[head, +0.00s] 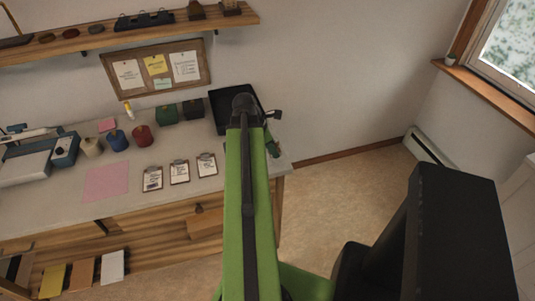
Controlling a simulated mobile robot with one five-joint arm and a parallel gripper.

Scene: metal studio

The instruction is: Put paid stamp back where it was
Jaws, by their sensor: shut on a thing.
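I cannot make out the paid stamp. My green arm rises through the middle of the head view to a dark joint over the back right of the worktop (211,189). My gripper's fingertips are hidden behind the arm, and so is anything between them. A small dark part shows right of the joint and a green part below it, but no jaws can be seen. A dark rack (144,21) with several knobs stands on the wall shelf (160,33); its knobs are too small to identify.
A black tray (215,108) lies behind my arm. Three clipboards (179,172) lie left of it. Red (143,136), blue (117,140) and cream (91,147) pots and dark boxes (166,113) stand further back. A pink sheet (106,181) lies left. Floor is clear right.

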